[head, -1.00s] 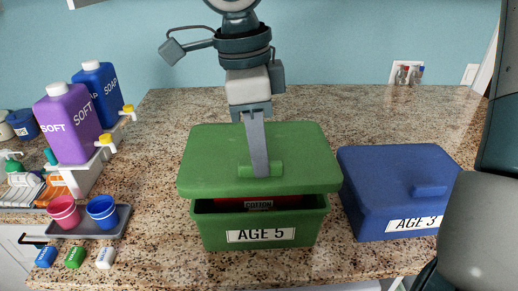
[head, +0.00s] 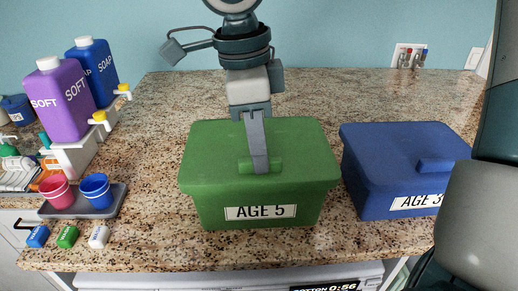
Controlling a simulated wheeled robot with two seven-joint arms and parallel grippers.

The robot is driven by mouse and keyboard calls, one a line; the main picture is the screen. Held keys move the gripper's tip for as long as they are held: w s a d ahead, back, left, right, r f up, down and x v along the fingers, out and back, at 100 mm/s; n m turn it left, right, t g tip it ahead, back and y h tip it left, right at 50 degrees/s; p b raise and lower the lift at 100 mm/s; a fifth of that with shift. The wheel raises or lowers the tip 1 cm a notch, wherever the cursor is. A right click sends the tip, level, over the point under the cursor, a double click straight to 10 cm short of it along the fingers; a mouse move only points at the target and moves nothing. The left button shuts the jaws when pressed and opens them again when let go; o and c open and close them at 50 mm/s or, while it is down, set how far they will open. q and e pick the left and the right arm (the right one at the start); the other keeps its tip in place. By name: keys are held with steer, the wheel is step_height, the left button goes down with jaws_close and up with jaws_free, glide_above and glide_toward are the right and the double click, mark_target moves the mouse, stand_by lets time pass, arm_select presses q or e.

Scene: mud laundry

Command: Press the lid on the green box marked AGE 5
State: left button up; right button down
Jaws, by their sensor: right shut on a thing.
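The green box (head: 212,205) marked AGE 5 stands on the granite counter, its label facing me. The green lid (head: 215,155) lies level over the box, and no gap shows along its front edge. The inside of the box is hidden. My right gripper (head: 259,166) points down over the middle of the lid and is shut on the lid's green handle (head: 275,165). My left gripper is not in view.
A blue lidded box (head: 385,165) marked AGE 3 stands close on the right. At left are a purple SOFT bottle (head: 62,110), a blue SOAP bottle (head: 95,65) and a grey tray (head: 112,203) with two cups. The counter behind is clear.

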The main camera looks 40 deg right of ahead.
steer(key=shift+b, duration=0.35)
stand_by(0.9)
steer(key=shift+f+b, duration=0.8)
steer(key=shift+b, duration=0.85)
stand_by(2.0)
steer(key=shift+s+d+f, duration=0.1)
steer(key=shift+d+f, duration=0.05)
stand_by(0.5)
steer(key=c, duration=1.7)
jaws_free()
steer(key=shift+b, duration=0.3)
steer(key=shift+o, duration=0.7)
steer(key=o, duration=0.4)
steer(key=shift+c, duration=0.2)
